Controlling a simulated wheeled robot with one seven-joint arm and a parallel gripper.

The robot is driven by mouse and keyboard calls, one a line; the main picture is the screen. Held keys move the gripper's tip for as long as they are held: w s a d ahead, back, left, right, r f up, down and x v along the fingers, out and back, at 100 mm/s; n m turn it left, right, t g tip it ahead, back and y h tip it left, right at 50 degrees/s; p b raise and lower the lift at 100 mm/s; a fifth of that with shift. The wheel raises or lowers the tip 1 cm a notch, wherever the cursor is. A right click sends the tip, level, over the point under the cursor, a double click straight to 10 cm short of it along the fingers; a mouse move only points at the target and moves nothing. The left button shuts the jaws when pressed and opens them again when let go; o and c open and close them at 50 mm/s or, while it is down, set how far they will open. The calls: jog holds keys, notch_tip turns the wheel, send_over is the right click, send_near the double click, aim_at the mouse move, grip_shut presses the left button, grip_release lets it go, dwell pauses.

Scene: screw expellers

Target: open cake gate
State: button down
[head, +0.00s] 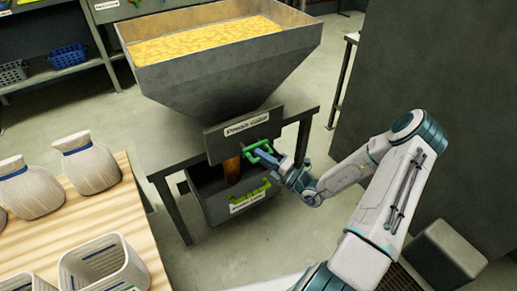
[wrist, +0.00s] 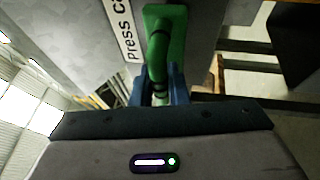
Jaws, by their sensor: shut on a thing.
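The cake gate (head: 216,146) is a grey plate under the hopper, with a "Press Cake" label and a green handle (head: 264,153). In the wrist view the green handle (wrist: 158,40) stands upright, with the label at its left. My gripper (head: 279,161) is at the handle from the right, its blue fingers shut on it; in the wrist view the gripper (wrist: 158,88) has a finger on each side of the handle. A brown-orange strip (head: 232,170) shows below the plate, above the bin. The grip's far side is hidden.
The hopper (head: 215,75) full of yellow cake stands on a grey table (head: 178,150). A dark bin (head: 208,200) with a green handle is below. A wooden table (head: 135,220) with sacks and white baskets is at the left. A dark cabinet (head: 440,80) stands at the right.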

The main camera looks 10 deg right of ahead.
jog(key=shift+s+d+p, duration=0.2)
jog(key=shift+s+p, duration=0.1)
jog(key=shift+s, duration=0.35)
jog(key=shift+s+d+p, duration=0.2)
jog(key=shift+s+p, duration=0.1)
jog(key=shift+s, duration=0.35)
jog(key=c, duration=1.4)
grip_release()
jog(key=v, duration=1.3)
jog(key=shift+s+d+p, duration=0.2)
jog(key=shift+s+p, duration=0.1)
jog(key=shift+p, duration=0.1)
jog(key=shift+f, duration=0.15)
